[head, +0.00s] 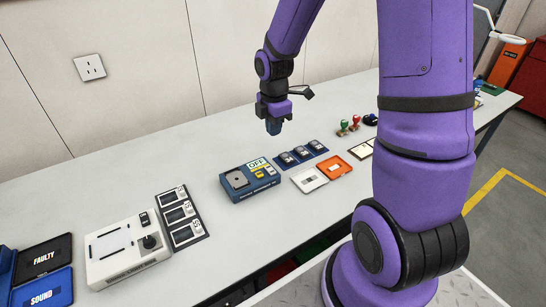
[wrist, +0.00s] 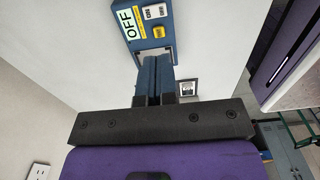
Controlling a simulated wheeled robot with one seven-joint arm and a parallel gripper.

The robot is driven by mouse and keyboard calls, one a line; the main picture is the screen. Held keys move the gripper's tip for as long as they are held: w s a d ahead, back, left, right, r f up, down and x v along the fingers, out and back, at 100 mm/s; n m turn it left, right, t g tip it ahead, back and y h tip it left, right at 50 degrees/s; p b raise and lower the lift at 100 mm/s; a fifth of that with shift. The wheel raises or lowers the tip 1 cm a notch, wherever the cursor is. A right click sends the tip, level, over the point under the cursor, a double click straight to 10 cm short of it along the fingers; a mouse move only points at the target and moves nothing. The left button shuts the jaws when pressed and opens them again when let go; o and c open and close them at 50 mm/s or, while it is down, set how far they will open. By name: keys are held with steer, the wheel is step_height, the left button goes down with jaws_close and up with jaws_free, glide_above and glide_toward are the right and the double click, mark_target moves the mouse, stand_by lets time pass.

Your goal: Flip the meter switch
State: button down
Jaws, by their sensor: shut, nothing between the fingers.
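A blue box (head: 262,189) stands on the table with an OFF label (head: 257,163), a grey square plate and small yellow and white parts on top. In the wrist view the blue box (wrist: 169,45) shows its OFF label, white rocker-like parts (wrist: 155,12) and a yellow one (wrist: 158,31). Which part is the meter switch is too small to tell. My gripper (head: 274,129) is above and behind the box, apart from it, pointing down. In the wrist view its blue fingers (wrist: 156,68) are together and empty, covering part of the box's near end.
Right of the box are dark modules (head: 301,153), a white tray (head: 309,180), an orange tray (head: 335,167) and stamps (head: 355,124).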

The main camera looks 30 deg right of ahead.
mark_target(271, 168)
steer(key=shift+f, duration=0.1)
step_height(271, 168, down, 14)
steer(key=shift+r, duration=0.1)
stand_by(0.5)
steer(key=shift+s+f, duration=0.2)
steer(key=shift+f, duration=0.05)
stand_by(0.4)
steer(key=shift+w, duration=0.15)
steer(key=shift+w+r, duration=0.15)
steer(key=shift+w, duration=0.6)
steer(key=shift+r, duration=0.15)
